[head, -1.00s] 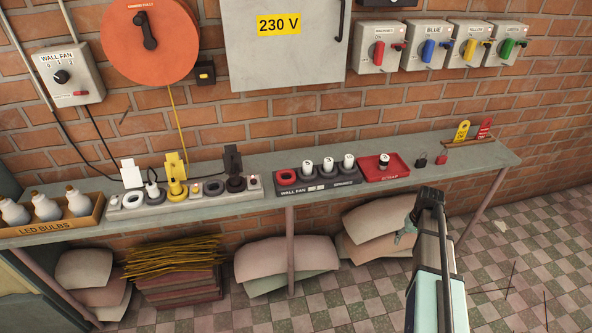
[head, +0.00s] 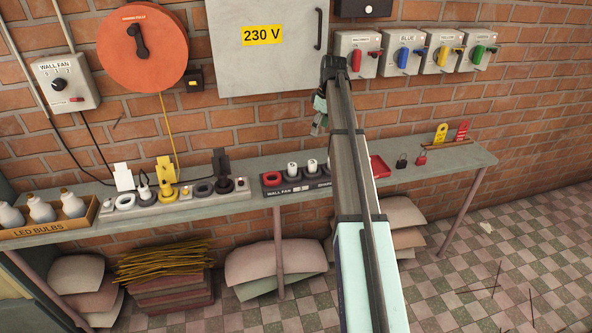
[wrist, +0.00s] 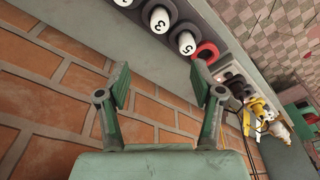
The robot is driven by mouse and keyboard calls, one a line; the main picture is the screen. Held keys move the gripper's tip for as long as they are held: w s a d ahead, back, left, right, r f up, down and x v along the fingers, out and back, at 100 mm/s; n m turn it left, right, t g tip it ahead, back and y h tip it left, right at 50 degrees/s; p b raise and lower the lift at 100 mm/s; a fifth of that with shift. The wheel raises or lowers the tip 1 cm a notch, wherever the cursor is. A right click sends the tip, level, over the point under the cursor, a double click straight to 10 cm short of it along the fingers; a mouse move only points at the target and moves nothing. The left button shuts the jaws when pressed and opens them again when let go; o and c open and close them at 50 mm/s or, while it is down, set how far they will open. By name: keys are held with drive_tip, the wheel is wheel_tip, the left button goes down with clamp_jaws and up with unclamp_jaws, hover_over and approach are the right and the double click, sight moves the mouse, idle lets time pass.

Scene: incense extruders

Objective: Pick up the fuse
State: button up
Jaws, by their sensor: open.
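The fuses are white numbered cylinders in dark round holders on the wall fan block. In the head view two show, a left fuse (head: 292,169) and a right fuse (head: 312,166); my arm hides what stands just to their right. The wrist view shows fuse 3 (wrist: 160,18), fuse 5 (wrist: 187,42) and part of another fuse (wrist: 122,2) at the top edge. My gripper (wrist: 168,88) is open and empty, its green fingers apart with brick wall between them. In the head view my gripper (head: 319,122) hangs above the bench, apart from the fuses.
The wall fan block (head: 275,190) has an empty red ring (head: 271,179) at its left end. A red tray (head: 380,167) is partly behind my arm. A socket strip (head: 175,200) with plugs stands left. The grey cabinet (head: 290,75) and brick wall are close behind my gripper.

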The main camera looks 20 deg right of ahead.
drive_tip(key=p, duration=0.3)
approach(313, 162)
drive_tip(key=f, duration=0.5)
drive_tip(key=shift+w+a+f, duration=0.2)
drive_tip(key=shift+w, duration=0.15)
drive_tip(key=shift+w+a+f+p, duration=0.15)
drive_tip(key=shift+f+p, duration=0.25)
drive_tip(key=shift+f, duration=0.45)
drive_tip(key=shift+w+a+f+p, duration=0.1)
drive_tip(key=shift+f+p, duration=0.25)
drive_tip(key=shift+f, duration=0.55)
drive_tip(key=shift+w+a+f+p, duration=0.15)
drive_tip(key=shift+f+p, duration=0.25)
drive_tip(key=shift+f, duration=0.45)
drive_tip(key=shift+d, duration=0.1)
drive_tip(key=c, duration=1.2)
